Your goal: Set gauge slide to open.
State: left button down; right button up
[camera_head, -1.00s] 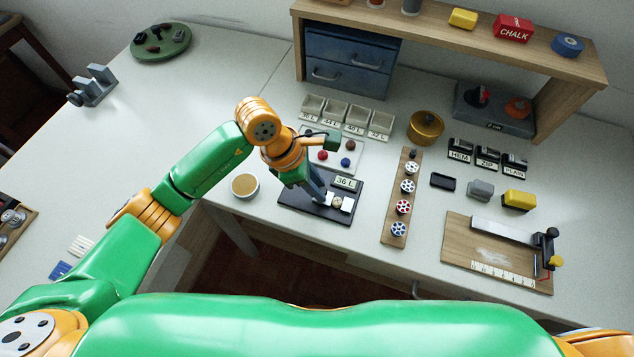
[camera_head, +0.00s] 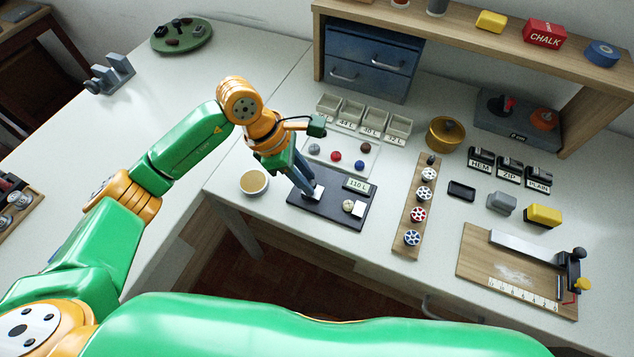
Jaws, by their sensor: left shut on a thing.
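The gauge is a dark flat plate (camera_head: 332,219) on the table, with a small display (camera_head: 357,184) that seems to read 110 L. My left gripper (camera_head: 308,192) points down over the plate's left part and is shut on the gauge slide (camera_head: 317,192), a small white block partly hidden by the fingers. A second white block (camera_head: 358,210) stands on the right part of the plate, with a pale round button (camera_head: 347,206) beside it. A clear gap lies between the slide and the button. My right gripper is not in view.
A round cup (camera_head: 254,183) stands close to the left of the gauge. Behind it are a tray of coloured buttons (camera_head: 345,147) and several labelled bins (camera_head: 374,117). A wooden strip with spools (camera_head: 405,228) lies to the right. The table's front edge is near.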

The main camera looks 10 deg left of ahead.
pick_arm(q)
jog(key=c, duration=0.8)
grip_release()
jog(key=shift+a, duration=0.1)
jog(key=shift+c, duration=0.2)
jog(key=shift+o, duration=0.9)
jog(key=shift+a, duration=0.2)
jog(key=b+v, duration=0.1)
jog(key=v, duration=0.6)
